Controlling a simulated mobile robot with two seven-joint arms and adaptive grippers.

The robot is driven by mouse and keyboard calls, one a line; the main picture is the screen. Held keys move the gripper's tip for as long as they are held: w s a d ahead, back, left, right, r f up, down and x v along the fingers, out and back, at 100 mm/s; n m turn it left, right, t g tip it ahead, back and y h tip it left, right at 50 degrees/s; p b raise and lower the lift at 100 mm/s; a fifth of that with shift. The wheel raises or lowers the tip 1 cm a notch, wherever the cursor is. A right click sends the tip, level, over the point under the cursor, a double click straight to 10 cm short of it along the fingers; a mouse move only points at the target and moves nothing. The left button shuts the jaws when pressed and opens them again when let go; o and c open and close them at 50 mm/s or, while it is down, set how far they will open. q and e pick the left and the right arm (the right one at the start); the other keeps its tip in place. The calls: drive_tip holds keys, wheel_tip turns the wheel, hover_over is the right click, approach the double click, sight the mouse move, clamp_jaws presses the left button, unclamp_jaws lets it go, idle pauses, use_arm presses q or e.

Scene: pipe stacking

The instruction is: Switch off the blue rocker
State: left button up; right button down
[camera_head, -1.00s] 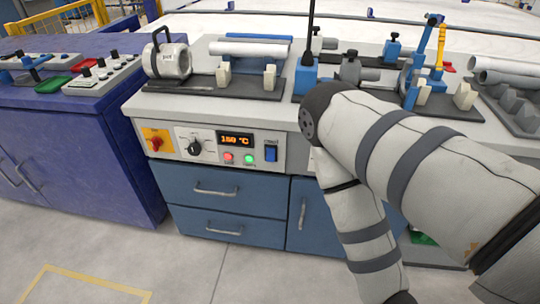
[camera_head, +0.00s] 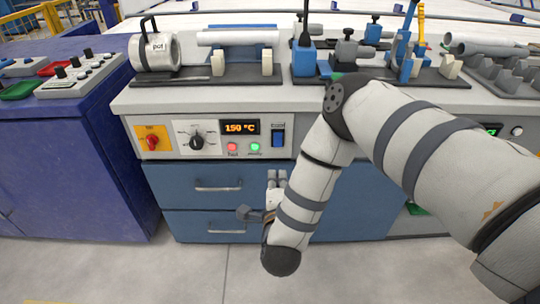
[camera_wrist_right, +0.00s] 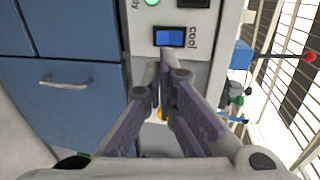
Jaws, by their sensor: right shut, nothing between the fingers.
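The blue rocker (camera_head: 278,138) sits in a black frame at the right end of the white control panel (camera_head: 172,141). In the right wrist view the rocker (camera_wrist_right: 169,37) lies just beyond the fingertips, beside the printed word "cool". I cannot tell which way it is tilted. My right gripper (camera_head: 277,175) is in front of the blue drawers, below the rocker in the head view. In the right wrist view its fingers (camera_wrist_right: 165,58) are shut and empty, pointing at the rocker, seemingly with a small gap. My left gripper is out of view.
The panel also holds a red rotary switch (camera_head: 152,142) on yellow, a black knob (camera_head: 197,141), an orange temperature display (camera_head: 239,127), a red button (camera_head: 232,147) and a green button (camera_head: 255,147). The bench top above carries pipes and fixtures. A purple cabinet (camera_head: 70,170) stands left.

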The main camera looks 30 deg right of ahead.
sight(275, 146)
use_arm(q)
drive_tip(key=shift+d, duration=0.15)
use_arm(e)
drive_tip(key=shift+d, duration=0.15)
drive_tip(key=b+x, duration=0.2)
drive_tip(key=x, duration=1.1)
drive_tip(key=shift+w+f, duration=0.15)
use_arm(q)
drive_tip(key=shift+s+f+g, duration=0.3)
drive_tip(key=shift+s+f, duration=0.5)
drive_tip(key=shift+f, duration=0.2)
use_arm(e)
drive_tip(key=shift+w+d, duration=0.1)
drive_tip(key=shift+w, duration=0.25)
